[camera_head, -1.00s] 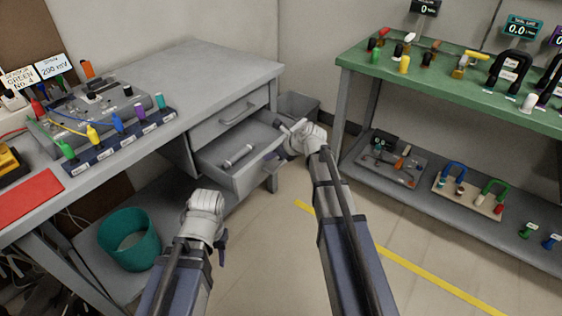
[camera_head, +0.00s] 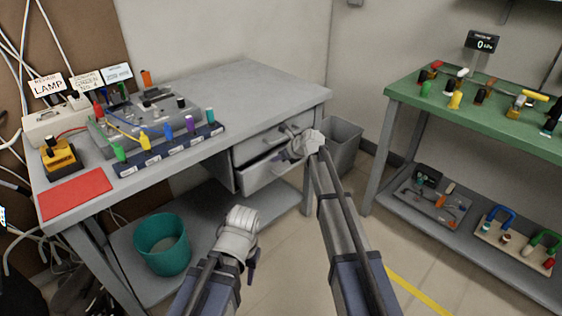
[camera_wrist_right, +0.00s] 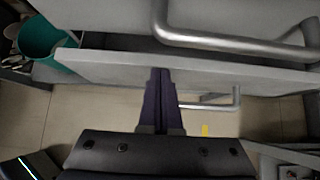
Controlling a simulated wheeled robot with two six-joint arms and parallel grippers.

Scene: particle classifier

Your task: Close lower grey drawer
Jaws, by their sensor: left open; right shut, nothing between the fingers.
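The lower grey drawer (camera_head: 268,174) is under the grey workbench (camera_head: 235,75) and stands only slightly out. In the right wrist view its front panel (camera_wrist_right: 105,66) has a narrow dark gap behind its top edge, and its bar handle (camera_wrist_right: 215,107) shows below. My right gripper (camera_head: 296,147) is shut and empty at the drawer front. In the right wrist view its dark fingers (camera_wrist_right: 161,76) point at the panel and appear to touch its upper part. My left gripper (camera_head: 251,264) is open and apart from the drawer, low in front of the bench; its fingers are mostly hidden.
The upper drawer (camera_head: 258,143) is shut, with a bar handle (camera_wrist_right: 230,46) close above my right fingers. A grey bin (camera_head: 343,143) stands right of the bench. A teal bin (camera_head: 163,247) is on the lower shelf. A green-topped table (camera_head: 490,115) is at right.

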